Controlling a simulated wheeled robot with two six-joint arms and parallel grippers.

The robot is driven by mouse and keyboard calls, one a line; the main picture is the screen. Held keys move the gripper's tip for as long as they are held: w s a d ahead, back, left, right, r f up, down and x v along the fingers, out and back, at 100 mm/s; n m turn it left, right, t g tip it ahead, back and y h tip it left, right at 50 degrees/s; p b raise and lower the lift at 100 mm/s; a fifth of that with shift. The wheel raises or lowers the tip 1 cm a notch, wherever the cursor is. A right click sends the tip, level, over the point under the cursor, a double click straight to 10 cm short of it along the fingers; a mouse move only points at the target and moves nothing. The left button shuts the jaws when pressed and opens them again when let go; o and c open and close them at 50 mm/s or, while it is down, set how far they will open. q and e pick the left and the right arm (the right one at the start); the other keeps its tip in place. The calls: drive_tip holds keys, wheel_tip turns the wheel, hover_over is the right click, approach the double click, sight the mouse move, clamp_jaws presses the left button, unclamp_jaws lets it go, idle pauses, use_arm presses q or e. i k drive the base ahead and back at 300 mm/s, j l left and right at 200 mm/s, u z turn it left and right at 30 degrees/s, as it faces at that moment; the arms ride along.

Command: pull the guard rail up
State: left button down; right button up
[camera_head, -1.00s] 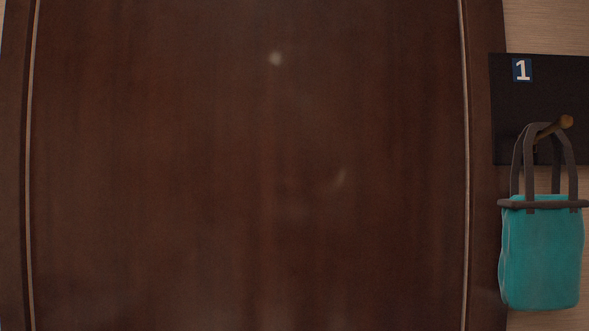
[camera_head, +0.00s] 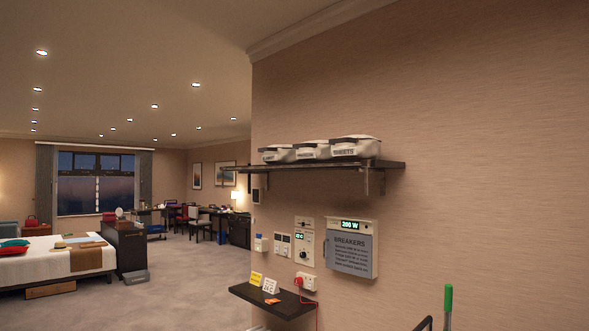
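No guard rail can be made out with certainty in the head view. A bed (camera_head: 22,262) with a white cover and a brown runner stands at the far left, cut off by the picture's edge. A dark box-like piece of furniture (camera_head: 130,247) stands at its right end. Neither of my grippers is in the picture, so their state does not show.
A wall shelf (camera_head: 340,164) holds several lidded containers. Below are a grey breaker box (camera_head: 351,252), switches and a small dark shelf (camera_head: 272,301) with cards. A green-topped handle (camera_head: 447,300) rises at bottom right. Carpet (camera_head: 185,285) is open at left.

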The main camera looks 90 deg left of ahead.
sight(355, 163)
drive_tip(key=j+u, duration=1.25)
drive_tip(key=i+j+u, duration=0.2)
drive_tip(key=u, duration=0.2)
drive_tip(key=i+j+u, duration=0.15)
drive_tip(key=j+u, duration=0.25)
drive_tip(key=i+j+u, duration=0.3)
drive_tip(key=i+j, duration=1)
drive_tip(key=i, duration=0.15)
